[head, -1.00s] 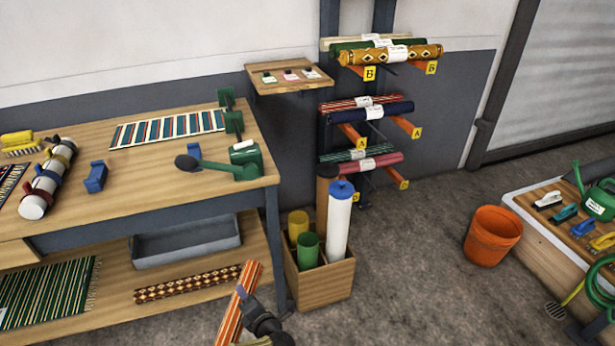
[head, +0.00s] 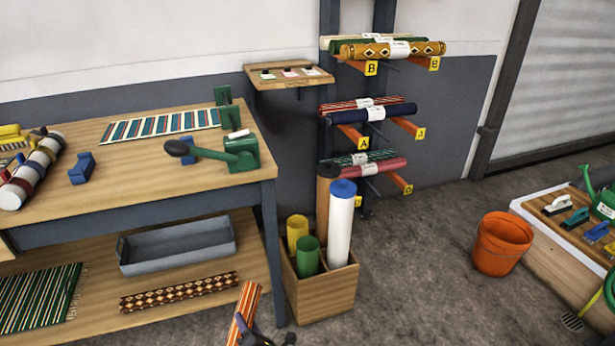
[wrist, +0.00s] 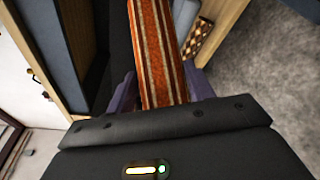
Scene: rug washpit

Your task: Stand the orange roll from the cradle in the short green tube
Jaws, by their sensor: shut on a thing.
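The orange striped roll (head: 246,305) is at the bottom of the head view, tilted, with its upper end leaning to the right. My gripper (head: 250,338) is shut on it near the bottom edge; the roll's lower part is out of frame. In the wrist view the roll (wrist: 155,50) runs away from the camera between the purple fingers (wrist: 160,92). The short green tube (head: 308,256) stands upright in the wooden box (head: 325,294), right of and beyond the roll. Its inside is mostly hidden.
A yellow tube (head: 297,230), a tall white tube with a blue top (head: 340,225) and a brown tube (head: 325,195) share the box. The workbench (head: 150,215) is at left with a grey tray (head: 178,245) on its shelf. An orange bucket (head: 502,243) stands right; floor between is clear.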

